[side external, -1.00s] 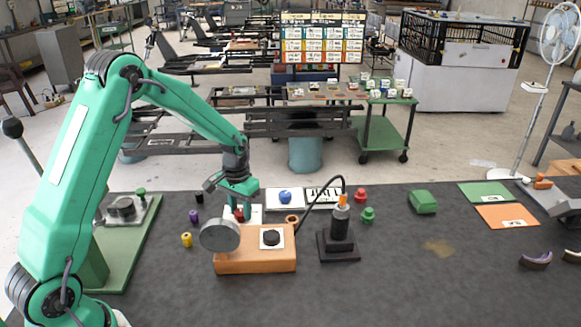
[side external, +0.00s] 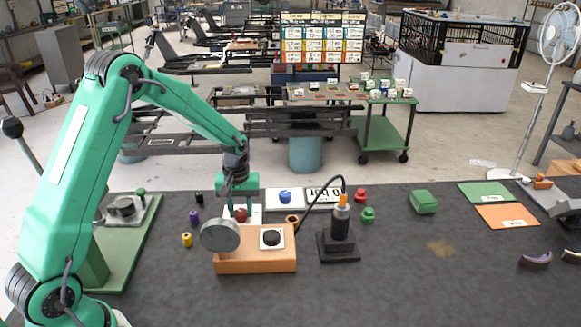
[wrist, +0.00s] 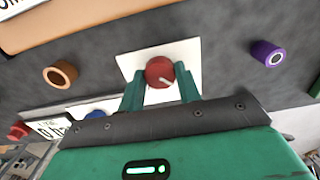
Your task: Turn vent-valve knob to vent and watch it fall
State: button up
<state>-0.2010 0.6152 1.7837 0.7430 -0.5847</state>
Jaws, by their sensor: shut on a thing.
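The red knob (side external: 241,214) sits on a white plate (side external: 257,215) behind the orange block, in the side view. In the wrist view the red knob (wrist: 158,72) shows a short white pointer line on its face, aimed to the lower right. My gripper (side external: 238,203) reaches down over the knob, with one green finger on each side. In the wrist view my gripper (wrist: 160,80) is shut on the knob.
An orange block (side external: 256,262) carries a round gauge (side external: 220,236) and a black button (side external: 271,238), close in front of my gripper. Small purple (side external: 194,216) and yellow (side external: 187,240) pieces lie to the left. The mat's front right is mostly clear.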

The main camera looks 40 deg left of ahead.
aim_at(240, 211)
jog(key=o, duration=1)
jog(key=shift+c, duration=0.2)
jog(key=shift+r, duration=3.95)
